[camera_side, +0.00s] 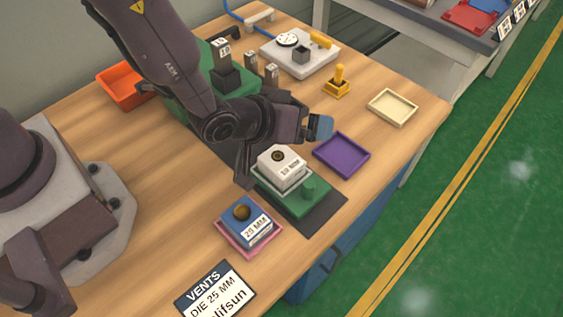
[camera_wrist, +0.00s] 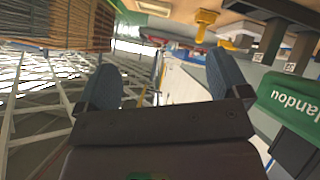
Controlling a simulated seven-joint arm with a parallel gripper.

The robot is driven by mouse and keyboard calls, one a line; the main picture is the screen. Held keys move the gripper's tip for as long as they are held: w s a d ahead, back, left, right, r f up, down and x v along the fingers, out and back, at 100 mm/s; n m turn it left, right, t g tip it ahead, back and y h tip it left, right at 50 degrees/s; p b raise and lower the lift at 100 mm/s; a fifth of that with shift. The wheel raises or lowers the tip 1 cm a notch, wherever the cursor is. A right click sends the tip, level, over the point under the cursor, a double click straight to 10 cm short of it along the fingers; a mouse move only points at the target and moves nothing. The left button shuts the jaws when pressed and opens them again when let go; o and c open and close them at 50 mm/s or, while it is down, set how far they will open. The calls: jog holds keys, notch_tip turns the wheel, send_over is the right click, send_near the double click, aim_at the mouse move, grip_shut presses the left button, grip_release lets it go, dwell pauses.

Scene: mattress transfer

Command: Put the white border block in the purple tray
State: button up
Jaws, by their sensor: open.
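A white block (camera_side: 280,158) with a dark round spot on top and a lettered front sits on a green fixture (camera_side: 309,203) in the side view. The empty purple tray (camera_side: 341,155) lies on the table just right of it. My gripper (camera_side: 320,127) is above and behind the block, pointing right, apart from both block and tray. In the wrist view my gripper (camera_wrist: 166,78) shows two blue-grey fingers spread apart with nothing between them. That view looks across the room, and I cannot make out the white block or purple tray in it.
A blue block (camera_side: 245,222) sits on a pink tray at the front. An orange tray (camera_side: 121,86), a grey machine plate (camera_side: 300,53), a yellow plunger (camera_side: 337,82) and a cream tray (camera_side: 392,107) stand farther back. A lettered sign (camera_side: 215,290) lies at the front edge.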

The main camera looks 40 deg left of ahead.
jog(key=w+r+n+g, duration=0.2)
jog(key=w+n+g, duration=0.1)
jog(key=n, duration=0.1)
notch_tip(320, 180, up, 2)
jog(key=n+g+y, duration=0.2)
jog(key=n+g, duration=0.6)
jog(key=n, duration=0.2)
send_over(275, 154)
jog(key=f, duration=0.7)
jog(key=shift+w+d, duration=0.1)
jog(key=shift+w, duration=0.25)
jog(key=f, duration=0.5)
jog(key=shift+s+f, duration=0.3)
jog(key=shift+f, duration=0.05)
jog(key=c, duration=1.1)
